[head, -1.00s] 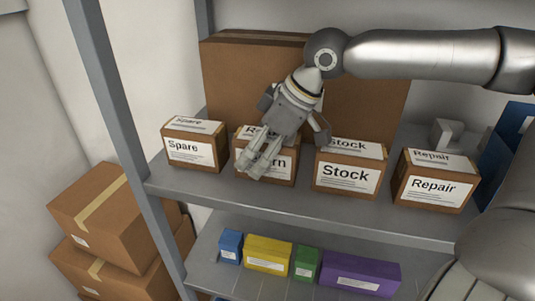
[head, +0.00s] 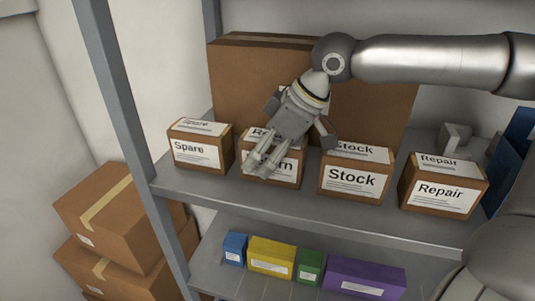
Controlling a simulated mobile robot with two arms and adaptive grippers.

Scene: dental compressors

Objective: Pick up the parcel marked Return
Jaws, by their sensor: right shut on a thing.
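The parcel marked Return (head: 288,173) is a small brown box with a white label on its front and top. It stands on the upper grey shelf (head: 215,198) between the Spare parcel (head: 196,151) and the Stock parcel (head: 350,180). My right gripper (head: 262,163) reaches down from above and is shut on the Return parcel. Its fingers cover the middle of the label, so only "Re" on top and "rn" on the front show. I see no gap opening under the parcel. My left gripper is not in view.
The Repair parcel (head: 441,188) stands at the right. A large brown carton (head: 235,85) is close behind the row. A lower shelf holds blue, yellow, green and purple boxes (head: 365,276). Brown cartons (head: 110,215) are stacked left of the grey upright (head: 125,110).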

